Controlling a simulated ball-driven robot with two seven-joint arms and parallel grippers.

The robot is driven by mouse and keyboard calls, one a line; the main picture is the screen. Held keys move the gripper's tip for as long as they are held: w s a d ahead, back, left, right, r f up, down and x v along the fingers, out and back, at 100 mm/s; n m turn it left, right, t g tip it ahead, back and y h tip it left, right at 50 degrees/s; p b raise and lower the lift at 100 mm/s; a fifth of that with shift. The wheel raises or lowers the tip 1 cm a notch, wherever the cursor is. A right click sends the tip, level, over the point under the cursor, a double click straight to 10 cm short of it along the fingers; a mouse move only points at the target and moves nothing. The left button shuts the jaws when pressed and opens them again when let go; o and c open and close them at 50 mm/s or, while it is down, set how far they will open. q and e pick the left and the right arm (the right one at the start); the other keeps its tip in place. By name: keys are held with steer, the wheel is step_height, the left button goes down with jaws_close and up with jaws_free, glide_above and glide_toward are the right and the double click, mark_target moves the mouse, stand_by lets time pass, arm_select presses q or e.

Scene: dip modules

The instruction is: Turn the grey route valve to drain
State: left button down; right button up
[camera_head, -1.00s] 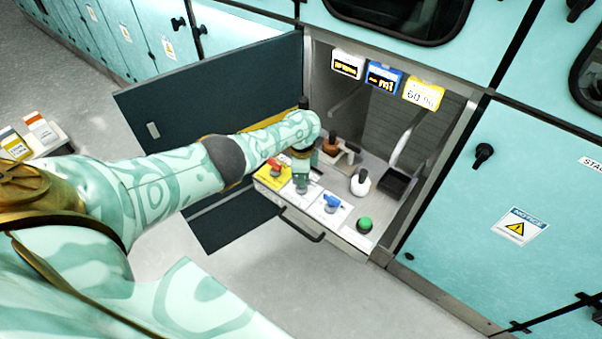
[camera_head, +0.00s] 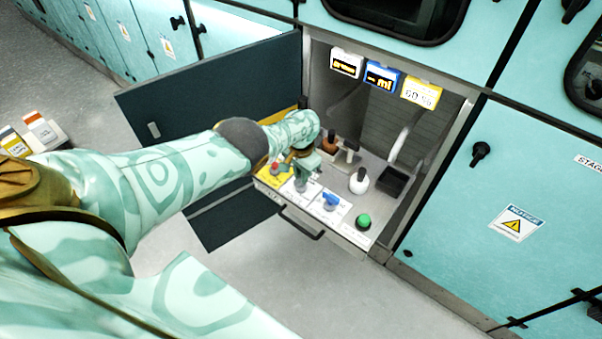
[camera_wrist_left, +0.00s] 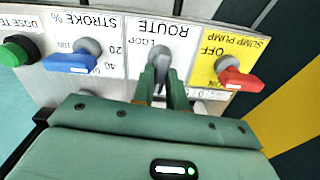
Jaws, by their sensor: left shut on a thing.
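The grey route valve (camera_wrist_left: 160,58) stands on its white ROUTE plate (camera_wrist_left: 180,34), on which the word LOOP shows beside the handle in the left wrist view. My left gripper (camera_wrist_left: 163,88) is shut on the valve's handle, which points roughly along the fingers. The rest of the label lies hidden behind the gripper. In the head view my left gripper (camera_head: 303,172) reaches down onto the panel from the left and covers most of the valve. My right gripper is not in view.
The red sump pump switch (camera_wrist_left: 240,78) and the blue stroke knob (camera_wrist_left: 70,62) flank the valve closely. A green button (camera_head: 363,221), a white bottle (camera_head: 359,181) and a brown-topped bottle (camera_head: 330,145) are nearby. An open dark door (camera_head: 220,90) stands left of the bay.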

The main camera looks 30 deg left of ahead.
arm_select(q)
steer(key=shift+n, duration=0.5)
steer(key=c, duration=1.4)
jaws_free()
step_height(320, 180, up, 16)
steer(key=p, duration=1.2)
steer(key=shift+p, duration=0.3)
